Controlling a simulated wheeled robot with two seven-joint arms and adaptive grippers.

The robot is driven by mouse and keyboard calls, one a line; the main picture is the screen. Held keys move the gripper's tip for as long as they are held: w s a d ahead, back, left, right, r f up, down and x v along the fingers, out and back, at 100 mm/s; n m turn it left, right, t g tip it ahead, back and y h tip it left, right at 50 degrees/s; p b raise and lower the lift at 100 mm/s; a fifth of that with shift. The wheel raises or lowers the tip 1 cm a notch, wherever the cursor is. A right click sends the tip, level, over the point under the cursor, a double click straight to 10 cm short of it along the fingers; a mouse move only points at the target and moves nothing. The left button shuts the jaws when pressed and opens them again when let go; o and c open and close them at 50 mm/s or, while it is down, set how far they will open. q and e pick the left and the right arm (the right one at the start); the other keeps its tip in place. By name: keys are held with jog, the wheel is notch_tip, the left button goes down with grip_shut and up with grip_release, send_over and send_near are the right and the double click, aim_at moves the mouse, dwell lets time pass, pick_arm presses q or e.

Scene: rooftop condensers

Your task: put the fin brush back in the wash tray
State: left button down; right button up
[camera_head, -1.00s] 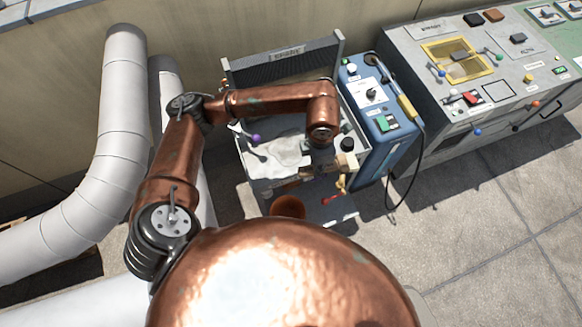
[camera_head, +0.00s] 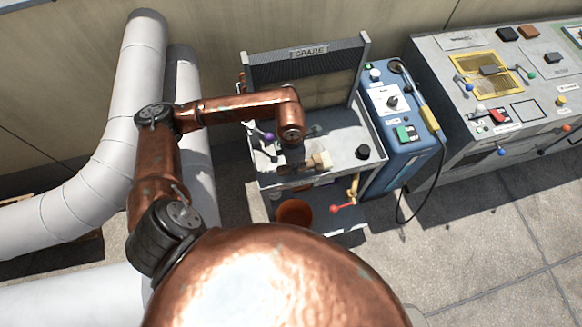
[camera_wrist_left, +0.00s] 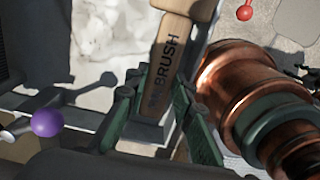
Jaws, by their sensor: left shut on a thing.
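The fin brush (camera_wrist_left: 172,50) has a pale wooden handle lettered BRUSH. My left gripper (camera_wrist_left: 160,102) is shut on it in the left wrist view. In the head view the brush (camera_head: 319,161) shows as a small wooden piece beside my left gripper (camera_head: 298,158), over the front part of the grey bench top (camera_head: 345,140). I cannot make out a separate wash tray with certainty; a whitish patch (camera_wrist_left: 105,45) lies beside the brush in the wrist view. The brush's lower end is partly hidden by the fingers. My right gripper is not in view.
A finned panel marked SPARE (camera_head: 310,62) stands at the back of the bench. A purple-knobbed lever (camera_head: 268,136) is at left, a black knob (camera_head: 362,152) at right. A blue cabinet (camera_head: 398,125) with a cable stands right. A red-ended lever (camera_head: 336,209) is low in front.

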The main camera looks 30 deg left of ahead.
pick_arm(q)
jog(key=shift+a+f, duration=0.35)
jog(key=shift+f, duration=0.05)
jog(key=shift+a+f+b, duration=0.2)
jog(key=shift+f+b, duration=0.35)
jog(key=shift+f, duration=1.2)
jog(key=shift+f, duration=0.1)
jog(key=c, duration=1.9)
grip_release()
jog(key=shift+c, duration=0.2)
notch_tip(320, 180, up, 12)
jog(key=p, duration=0.2)
jog(key=shift+s+a+p, duration=0.1)
jog(key=shift+s+p, duration=0.05)
jog(key=shift+p, duration=0.2)
